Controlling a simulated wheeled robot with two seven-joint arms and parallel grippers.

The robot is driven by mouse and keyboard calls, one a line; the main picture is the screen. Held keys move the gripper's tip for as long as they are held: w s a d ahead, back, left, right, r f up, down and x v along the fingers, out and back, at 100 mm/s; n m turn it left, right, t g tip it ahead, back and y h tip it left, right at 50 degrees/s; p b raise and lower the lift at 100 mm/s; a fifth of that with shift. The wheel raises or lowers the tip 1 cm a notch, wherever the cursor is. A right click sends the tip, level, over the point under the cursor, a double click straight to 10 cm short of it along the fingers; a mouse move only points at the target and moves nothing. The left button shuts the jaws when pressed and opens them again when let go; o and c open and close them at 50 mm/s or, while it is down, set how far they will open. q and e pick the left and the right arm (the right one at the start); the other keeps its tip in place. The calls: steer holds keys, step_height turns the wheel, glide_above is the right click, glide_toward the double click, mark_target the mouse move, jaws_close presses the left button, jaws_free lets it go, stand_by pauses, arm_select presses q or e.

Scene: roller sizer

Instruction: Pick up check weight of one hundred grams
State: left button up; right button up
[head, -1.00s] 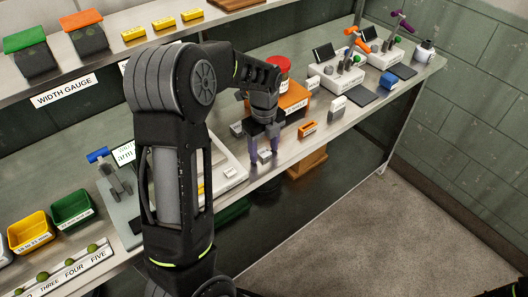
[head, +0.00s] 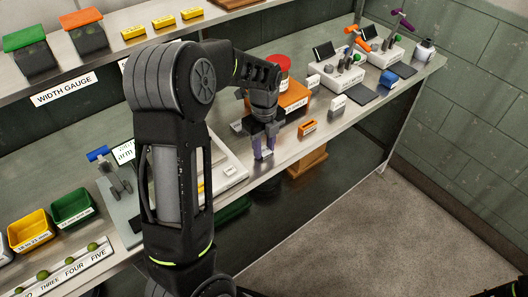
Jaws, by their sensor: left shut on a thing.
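My left gripper (head: 263,153) reaches down over the front part of the metal bench. Its purple-tipped fingers are shut on a small block with a white label (head: 266,154), which seems to be the check weight. The fingers hide most of it, and its label is too small to read. It is at or very close to the bench top; I cannot tell if it is lifted. My right gripper is not in view.
An orange block (head: 307,127) and a grey block with a white label (head: 338,105) stand to the right. An orange stand (head: 292,97) with a red-lidded jar (head: 283,70) is behind. A white scale-like device (head: 230,170) lies left. The bench's front edge is close.

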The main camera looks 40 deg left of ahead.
mark_target(264, 150)
arm_select(q)
jaws_close()
step_height(264, 150, up, 10)
steer(key=b, duration=0.1)
stand_by(0.5)
stand_by(0.5)
